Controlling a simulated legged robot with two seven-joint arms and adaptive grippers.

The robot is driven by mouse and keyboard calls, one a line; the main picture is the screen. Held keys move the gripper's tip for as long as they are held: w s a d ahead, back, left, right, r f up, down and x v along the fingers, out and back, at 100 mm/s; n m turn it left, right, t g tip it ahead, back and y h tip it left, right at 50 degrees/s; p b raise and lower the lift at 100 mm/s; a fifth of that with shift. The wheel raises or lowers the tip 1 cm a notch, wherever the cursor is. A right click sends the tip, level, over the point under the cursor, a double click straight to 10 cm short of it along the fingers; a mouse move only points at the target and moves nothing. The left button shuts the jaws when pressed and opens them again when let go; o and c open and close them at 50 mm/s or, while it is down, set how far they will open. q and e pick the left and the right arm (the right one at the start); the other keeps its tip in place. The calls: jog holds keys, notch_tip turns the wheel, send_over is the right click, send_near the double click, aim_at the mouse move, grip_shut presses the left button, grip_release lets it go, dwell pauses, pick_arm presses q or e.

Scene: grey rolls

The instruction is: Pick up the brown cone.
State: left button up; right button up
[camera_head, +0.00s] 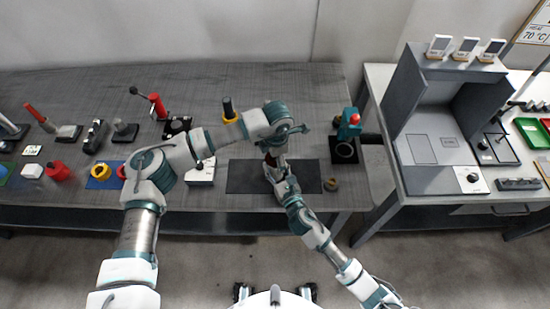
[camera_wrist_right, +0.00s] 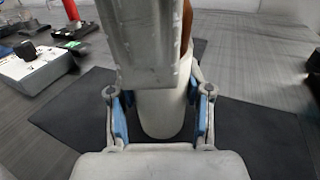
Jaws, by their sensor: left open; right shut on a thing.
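A brown piece, likely the brown cone (camera_head: 271,160), shows only as a small patch between my two grippers above the dark mat. In the right wrist view a strip of brown (camera_wrist_right: 187,28) shows above a pale grey roll, mostly hidden by a grey bar. My right gripper (camera_head: 279,176) is closed around the pale roll (camera_wrist_right: 163,112), with blue pads on either side of it. My left gripper (camera_head: 272,151) is open and reaches down from above, right beside the brown piece. Whether it touches it, I cannot tell.
The dark mat (camera_head: 245,177) lies near the table's front edge. A red and teal device (camera_head: 347,132) stands to its right, a small round part (camera_head: 331,185) below. A white box (camera_head: 202,173) is on its left. Several tools fill the left table. A second bench (camera_head: 440,180) stands right.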

pick_arm(q)
grip_shut()
jog(key=r+m, duration=0.1)
jog(key=r, duration=0.2)
jog(key=r+m+y, duration=0.1)
jog(key=r+m, duration=0.1)
jog(key=r, duration=0.1)
jog(key=d+r+m, duration=0.1)
jog(key=r, duration=0.2)
jog(key=shift+s+y, duration=0.15)
jog(key=shift+y, duration=0.15)
jog(key=m, duration=0.2)
jog(key=f+m+y, duration=0.1)
jog(key=m, duration=0.1)
jog(key=shift+d, duration=0.1)
jog(key=shift+w+a+f+m+t+y, duration=0.15)
jog(key=shift+m+t+y, duration=0.2)
jog(key=shift+m, duration=0.35)
jog(key=shift+w+a+f+m+t+y, duration=0.15)
jog(key=shift+m+t+y, duration=0.1)
jog(key=shift+m+t, duration=0.35)
jog(key=shift+r, duration=0.1)
